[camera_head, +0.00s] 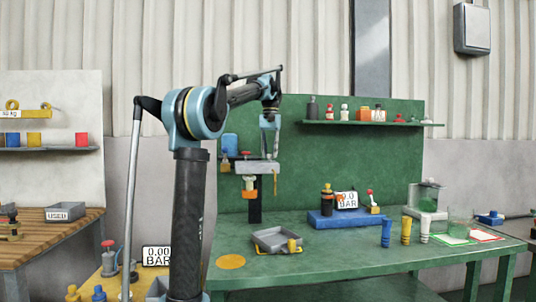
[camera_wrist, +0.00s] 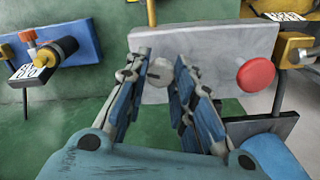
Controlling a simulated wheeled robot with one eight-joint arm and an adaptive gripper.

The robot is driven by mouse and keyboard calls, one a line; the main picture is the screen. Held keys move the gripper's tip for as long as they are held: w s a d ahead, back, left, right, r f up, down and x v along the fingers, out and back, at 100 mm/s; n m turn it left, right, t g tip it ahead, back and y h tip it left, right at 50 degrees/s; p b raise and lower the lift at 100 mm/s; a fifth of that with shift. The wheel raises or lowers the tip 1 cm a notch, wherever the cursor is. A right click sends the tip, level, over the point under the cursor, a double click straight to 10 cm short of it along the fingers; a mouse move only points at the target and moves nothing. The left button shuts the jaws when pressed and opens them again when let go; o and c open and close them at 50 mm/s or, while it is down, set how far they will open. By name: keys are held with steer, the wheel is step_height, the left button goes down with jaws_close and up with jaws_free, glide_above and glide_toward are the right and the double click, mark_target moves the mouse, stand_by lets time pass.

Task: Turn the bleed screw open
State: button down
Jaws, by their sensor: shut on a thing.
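A grey block (camera_head: 262,166) stands on a dark post at the bench's back left; in the wrist view its flat grey face (camera_wrist: 210,55) fills the upper middle. A small round grey screw head (camera_wrist: 160,73), which looks like the bleed screw, sits on that face between my fingers. My gripper (camera_head: 270,153) reaches down onto the block from above. In the wrist view my gripper (camera_wrist: 163,62) has one finger on each side of the screw and is shut on it. The screw cannot be made out in the head view.
A red knob (camera_wrist: 256,75) sits right of the screw on the same block. Yellow fittings (camera_wrist: 292,48) stand beyond it. A blue block (camera_head: 338,220) with a gauge and a grey tray (camera_head: 277,238) are on the green bench.

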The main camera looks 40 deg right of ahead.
steer(key=n, duration=0.4)
steer(key=shift+w+n, duration=0.15)
steer(key=shift+n, duration=0.25)
stand_by(0.4)
steer(key=c, duration=1.3)
jaws_free()
steer(key=shift+c, duration=0.2)
step_height(320, 180, up, 12)
